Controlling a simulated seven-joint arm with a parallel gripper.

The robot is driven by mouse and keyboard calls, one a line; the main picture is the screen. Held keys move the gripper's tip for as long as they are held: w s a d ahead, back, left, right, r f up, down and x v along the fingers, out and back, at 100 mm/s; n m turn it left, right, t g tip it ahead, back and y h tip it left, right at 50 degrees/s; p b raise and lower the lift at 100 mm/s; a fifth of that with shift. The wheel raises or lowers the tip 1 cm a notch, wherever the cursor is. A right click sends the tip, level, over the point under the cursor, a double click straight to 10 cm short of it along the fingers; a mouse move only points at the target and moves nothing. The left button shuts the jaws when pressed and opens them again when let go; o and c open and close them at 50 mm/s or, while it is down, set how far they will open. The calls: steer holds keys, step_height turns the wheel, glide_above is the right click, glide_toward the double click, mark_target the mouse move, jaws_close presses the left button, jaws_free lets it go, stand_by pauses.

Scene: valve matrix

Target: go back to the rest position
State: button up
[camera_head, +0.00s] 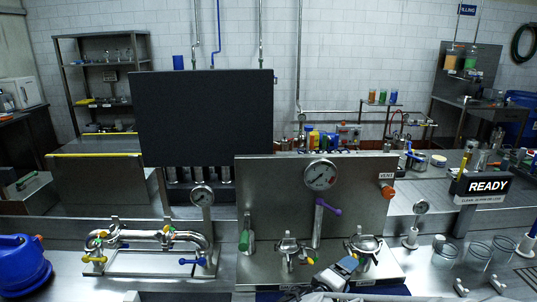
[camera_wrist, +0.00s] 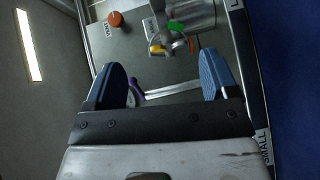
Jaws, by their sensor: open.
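My gripper (camera_wrist: 163,78) is open, its two blue-padded fingers apart with nothing held between them in the wrist view. In the head view my gripper (camera_head: 348,264) is low in front of the steel valve panel (camera_head: 265,190), close to the right-hand metal valve (camera_head: 365,246). In the wrist view a metal valve (camera_wrist: 190,18) with green and yellow parts lies beyond the fingertips. A purple handle (camera_wrist: 134,88) shows beside the left finger; it stands on a post under the gauge in the head view (camera_head: 327,207). Whether my fingers touch anything cannot be told.
An orange vent knob (camera_head: 387,192) is on the panel's right side. A green handle (camera_head: 245,240) and another valve (camera_head: 289,250) stand left of my gripper. Pipework (camera_head: 155,238) with yellow and blue handles is farther left. Clear beakers (camera_head: 445,255) and a READY sign (camera_head: 488,187) are right.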

steer(key=s+d+r+m+g+y, duration=0.3)
steer(key=s+d+r+m+g, duration=0.2)
steer(key=s+r+g, duration=0.55)
steer(key=s+a+r+m+t+y, duration=0.2)
steer(key=s+a+r+y, duration=0.3)
steer(key=s+a+y, duration=0.2)
steer(key=shift+s+a+m+y, duration=0.4)
steer(key=shift+s+y, duration=0.1)
steer(key=shift+y, duration=0.7)
